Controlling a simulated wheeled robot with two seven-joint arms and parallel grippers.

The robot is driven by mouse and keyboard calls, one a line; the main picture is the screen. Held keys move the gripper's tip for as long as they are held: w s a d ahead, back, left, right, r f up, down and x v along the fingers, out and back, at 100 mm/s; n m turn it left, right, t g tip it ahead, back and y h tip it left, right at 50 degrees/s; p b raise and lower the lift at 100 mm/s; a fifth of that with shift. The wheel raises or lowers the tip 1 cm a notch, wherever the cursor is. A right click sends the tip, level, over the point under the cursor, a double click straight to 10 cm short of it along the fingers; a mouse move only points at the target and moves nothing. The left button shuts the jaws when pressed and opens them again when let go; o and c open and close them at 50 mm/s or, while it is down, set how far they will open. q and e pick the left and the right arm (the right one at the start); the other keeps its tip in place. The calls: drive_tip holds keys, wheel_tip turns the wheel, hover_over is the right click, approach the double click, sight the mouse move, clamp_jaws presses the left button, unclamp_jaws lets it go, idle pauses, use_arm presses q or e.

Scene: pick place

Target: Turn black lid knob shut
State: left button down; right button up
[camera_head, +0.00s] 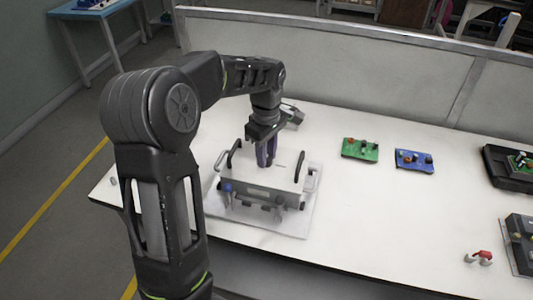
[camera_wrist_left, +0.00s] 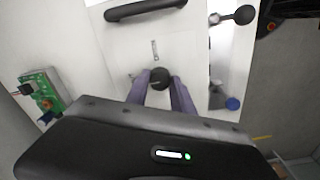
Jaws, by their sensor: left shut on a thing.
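A white metal box (camera_head: 284,180) with black handles stands on a white base plate on the table. Its lid is down and flat in both views. A round black knob (camera_wrist_left: 159,79) sits on the lid in the left wrist view. My left gripper (camera_head: 265,163) points down onto the lid. In the left wrist view its two purple fingers (camera_wrist_left: 160,86) are on either side of the knob, shut on it. The knob is hidden by the fingers in the head view. My right gripper is in neither view.
A green circuit board (camera_head: 360,149) and a blue one (camera_head: 414,161) lie right of the box. A black tray (camera_head: 508,168) and a small red-topped part (camera_head: 482,256) are farther right. A grey partition (camera_head: 400,85) runs along the back. The table between is clear.

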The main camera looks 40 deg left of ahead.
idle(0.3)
use_arm(q)
drive_tip(key=c, duration=1.1)
unclamp_jaws()
wheel_tip(320, 180, up, 8)
drive_tip(key=shift+f, duration=0.1)
